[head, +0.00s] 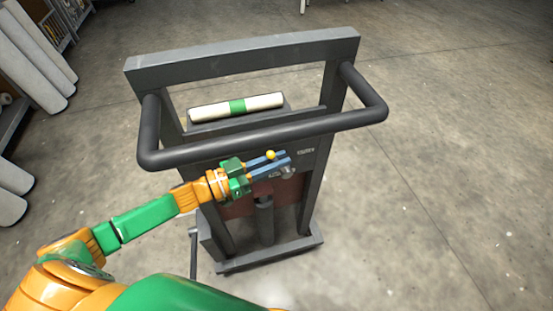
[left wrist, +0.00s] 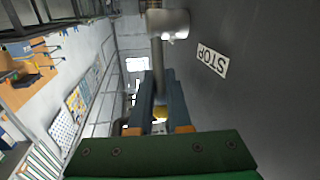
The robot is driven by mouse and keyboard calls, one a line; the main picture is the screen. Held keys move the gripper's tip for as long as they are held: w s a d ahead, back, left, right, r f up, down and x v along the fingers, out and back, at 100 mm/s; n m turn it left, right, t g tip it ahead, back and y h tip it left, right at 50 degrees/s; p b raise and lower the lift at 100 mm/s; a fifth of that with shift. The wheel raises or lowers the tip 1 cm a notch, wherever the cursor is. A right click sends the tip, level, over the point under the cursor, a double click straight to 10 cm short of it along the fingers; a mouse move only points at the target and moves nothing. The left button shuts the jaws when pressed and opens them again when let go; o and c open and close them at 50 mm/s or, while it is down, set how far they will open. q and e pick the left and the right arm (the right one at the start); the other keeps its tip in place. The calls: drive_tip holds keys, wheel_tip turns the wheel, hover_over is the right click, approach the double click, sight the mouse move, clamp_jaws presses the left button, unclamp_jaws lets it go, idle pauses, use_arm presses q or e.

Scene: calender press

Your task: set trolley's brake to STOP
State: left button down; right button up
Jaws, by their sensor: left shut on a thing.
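The grey trolley (head: 240,62) stands upright in the middle of the head view. Its brake lever has a yellow knob (head: 271,155), and a light grey hub (head: 288,172) sits on the panel. My left gripper (head: 284,162) reaches in from the left below the handle, its blue fingers shut on the lever. In the left wrist view, the dark lever (left wrist: 157,58) runs from the hub (left wrist: 168,23) between the fingers, with the yellow knob (left wrist: 160,113) partly hidden there. The STOP label (left wrist: 212,60) lies on the panel to the right of the lever. My right gripper is out of view.
The trolley's dark tubular handle (head: 270,133) passes just above my left gripper. Large white rolls (head: 30,65) stand at the far left. The floor to the right is clear.

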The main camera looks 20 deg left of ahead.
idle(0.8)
use_arm(q)
drive_tip(key=t+h+b, duration=0.1)
drive_tip(key=b, duration=0.2)
drive_tip(key=s+a+f+t+h+b, duration=0.1)
drive_tip(key=b, duration=0.2)
drive_tip(key=shift+a+f+n, duration=0.1)
drive_tip(key=shift+a+n, duration=0.05)
drive_tip(key=shift+n, duration=0.25)
drive_tip(key=c, duration=1.2)
unclamp_jaws()
drive_tip(key=shift+o, duration=0.2)
drive_tip(key=shift+a, duration=0.1)
drive_tip(key=v, duration=0.7)
drive_tip(key=shift+b, duration=0.45)
